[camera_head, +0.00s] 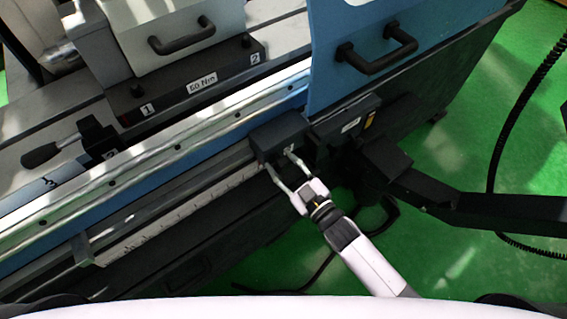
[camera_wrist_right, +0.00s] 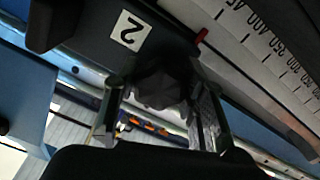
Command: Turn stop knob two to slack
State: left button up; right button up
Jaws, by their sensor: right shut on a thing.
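Stop knob two (camera_wrist_right: 160,82) is a dark, faceted knob on a dark stop block, which carries a white "2" label in the right wrist view (camera_wrist_right: 100,35). In the head view the stop block (camera_head: 272,136) sits on the front rail above the scale, and the knob is mostly hidden by the gripper. My right gripper (camera_head: 282,162) reaches up to the block's front face from below right. In the right wrist view its fingers (camera_wrist_right: 158,104) stand on both sides of the knob, shut on it. The knob's exact turn angle cannot be told. My left gripper is not in view.
A millimetre scale (camera_head: 190,214) runs along the rail, with a red pointer (camera_wrist_right: 201,36) beside the block. A blue door with a black handle (camera_head: 375,58) stands above. Dark machine parts (camera_head: 388,160) lie close to the right of the gripper. Green floor is open at lower right.

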jog(key=n, duration=0.5)
jog(key=shift+n, duration=0.3)
jog(key=n+b, duration=0.1)
jog(key=n, duration=0.4)
jog(key=shift+n, duration=0.4)
jog(key=o, duration=1.2)
jog(key=v, duration=1.2)
jog(key=shift+r, duration=0.1)
